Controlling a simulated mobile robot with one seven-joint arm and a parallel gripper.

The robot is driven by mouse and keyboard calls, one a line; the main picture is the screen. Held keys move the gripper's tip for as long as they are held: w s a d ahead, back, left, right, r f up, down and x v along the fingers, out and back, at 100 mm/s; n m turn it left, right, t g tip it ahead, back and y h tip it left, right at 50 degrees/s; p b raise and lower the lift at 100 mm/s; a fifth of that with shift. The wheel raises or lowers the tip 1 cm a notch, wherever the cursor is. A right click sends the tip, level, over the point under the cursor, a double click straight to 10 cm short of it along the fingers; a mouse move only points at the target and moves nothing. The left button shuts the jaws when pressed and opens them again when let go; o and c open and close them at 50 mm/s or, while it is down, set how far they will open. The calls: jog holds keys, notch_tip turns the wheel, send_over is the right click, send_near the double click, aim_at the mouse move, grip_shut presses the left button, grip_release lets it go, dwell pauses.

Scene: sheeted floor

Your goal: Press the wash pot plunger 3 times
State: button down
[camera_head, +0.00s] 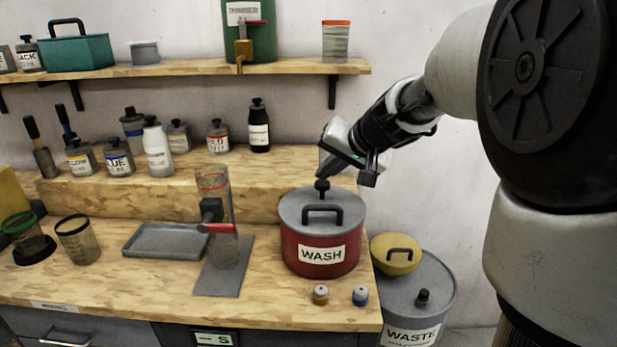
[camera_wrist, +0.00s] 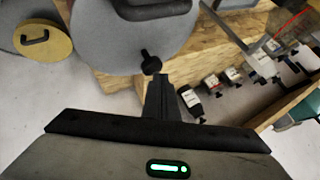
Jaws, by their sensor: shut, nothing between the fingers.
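The red wash pot (camera_head: 318,255) stands at the right end of the workbench, with a grey lid, a black arched handle and a "WASH" label. Its black plunger knob (camera_head: 322,186) sticks up at the back of the lid; the knob also shows in the wrist view (camera_wrist: 151,66), beside the grey lid (camera_wrist: 125,40). My gripper (camera_head: 323,172) is shut and empty, pointing down just above the knob. In the wrist view its closed fingertips (camera_wrist: 160,78) end right by the knob. I cannot tell whether they touch it.
A grey waste drum (camera_head: 418,300) with a yellow lid (camera_head: 396,254) stands right of the bench. Two small jars (camera_head: 320,294) sit before the pot. A clamp stand with a clear cylinder (camera_head: 222,225) is to its left. Several bottles (camera_head: 158,150) line the raised ledge behind.

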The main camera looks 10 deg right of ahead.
aim_at(326, 184)
jog(key=shift+f+b, duration=0.85)
jog(key=shift+f, duration=0.1)
dwell(0.5)
jog(key=shift+r, duration=0.15)
jog(key=shift+r+p, duration=0.95)
jog(key=shift+r, duration=0.55)
jog(key=shift+r, duration=0.1)
notch_tip(326, 184, up, 5)
jog(key=p, duration=0.3)
jog(key=shift+p, duration=0.3)
dwell(1.8)
